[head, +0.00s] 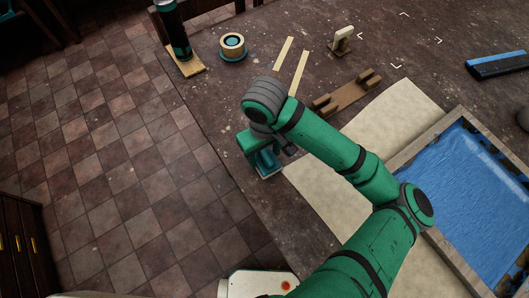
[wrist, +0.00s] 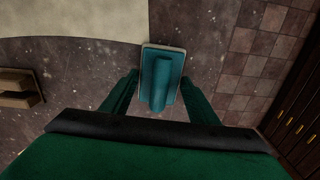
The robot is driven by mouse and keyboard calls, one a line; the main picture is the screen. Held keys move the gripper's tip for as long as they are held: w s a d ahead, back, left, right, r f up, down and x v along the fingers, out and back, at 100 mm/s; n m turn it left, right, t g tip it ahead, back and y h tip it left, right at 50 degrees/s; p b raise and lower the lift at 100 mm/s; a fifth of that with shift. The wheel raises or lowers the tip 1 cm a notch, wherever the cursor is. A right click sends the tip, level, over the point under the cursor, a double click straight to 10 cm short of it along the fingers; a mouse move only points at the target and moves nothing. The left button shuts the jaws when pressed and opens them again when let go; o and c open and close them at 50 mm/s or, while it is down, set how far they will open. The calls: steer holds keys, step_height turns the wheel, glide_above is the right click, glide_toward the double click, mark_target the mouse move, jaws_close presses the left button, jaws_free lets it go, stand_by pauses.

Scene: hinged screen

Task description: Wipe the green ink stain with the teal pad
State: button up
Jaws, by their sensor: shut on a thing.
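The teal pad shows in the wrist view (wrist: 163,52) as a flat block with a pale rim and a rounded teal grip on top. My gripper (wrist: 160,80) is shut on this grip, with one finger on each side. In the head view the pad (head: 266,166) is partly hidden under my gripper (head: 270,154), near the table's left edge. The pad is at or just above the dark tabletop; I cannot tell if it touches. I see no green ink stain in either view; my arm and the pad cover part of the table.
A cream sheet (head: 405,105) and a wooden frame with blue mesh (head: 466,195) lie to the right. A brown wooden holder (head: 345,95), two pale strips (head: 284,52), a tape roll (head: 232,45), a dark bottle (head: 173,30) and a blue-edged bar (head: 497,65) stand farther back. The floor drops away left.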

mark_target(273, 152)
steer(key=shift+s+a, duration=0.95)
steer(key=shift+a, duration=0.3)
steer(key=shift+w+d, duration=0.95)
steer(key=shift+d, duration=0.3)
steer(key=shift+d, duration=0.1)
steer(key=shift+w+d, duration=0.9)
steer(key=shift+d, duration=0.25)
steer(key=shift+w+d, duration=0.45)
steer(key=shift+d, duration=0.2)
steer(key=shift+w+d, duration=0.45)
steer(key=shift+d, duration=0.15)
